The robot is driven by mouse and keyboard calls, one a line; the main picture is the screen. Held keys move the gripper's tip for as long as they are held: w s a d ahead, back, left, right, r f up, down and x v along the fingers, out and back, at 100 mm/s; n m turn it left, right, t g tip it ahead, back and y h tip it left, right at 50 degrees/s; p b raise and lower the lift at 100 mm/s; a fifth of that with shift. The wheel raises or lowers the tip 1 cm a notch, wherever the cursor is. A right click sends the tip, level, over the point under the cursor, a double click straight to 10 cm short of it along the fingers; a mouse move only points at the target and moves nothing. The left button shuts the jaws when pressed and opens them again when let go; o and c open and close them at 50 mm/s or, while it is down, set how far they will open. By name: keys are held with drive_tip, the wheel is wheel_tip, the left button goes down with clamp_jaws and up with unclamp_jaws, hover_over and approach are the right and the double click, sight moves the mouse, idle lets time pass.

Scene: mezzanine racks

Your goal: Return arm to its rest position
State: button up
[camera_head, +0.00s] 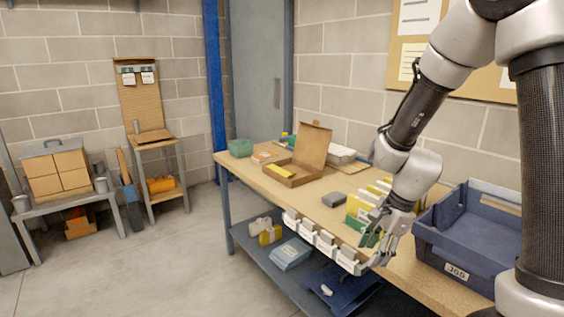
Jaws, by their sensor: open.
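My gripper (376,252) is at the end of my arm, which comes down from the upper right. It points down over the front edge of the workbench (240,163), in front of a group of yellow and white upright items (358,207). Its fingers look apart, with nothing clearly held between them. A green thing shows right behind the fingers. I cannot tell whether the gripper touches it.
A blue crate (452,271) marked 355 stands right of the gripper. An open cardboard box (312,147) and a dark grey block (334,199) lie on the bench. White label bins (322,241) line the front edge. The floor (150,265) at left is clear.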

drive_tip(key=s+d+r+n+t+h, duration=0.1)
drive_tip(key=s+d+r+n+t, duration=0.1)
drive_tip(key=s+d+r+n, duration=0.4)
drive_tip(key=s+d+r+n+t+h, duration=0.1)
drive_tip(key=s+d+r+n+h, duration=0.1)
drive_tip(key=s+d+r+n, duration=0.4)
drive_tip(key=shift+s+r+n+t, duration=0.4)
drive_tip(key=shift+s+r+n, duration=1.65)
drive_tip(key=shift+r, duration=2.35)
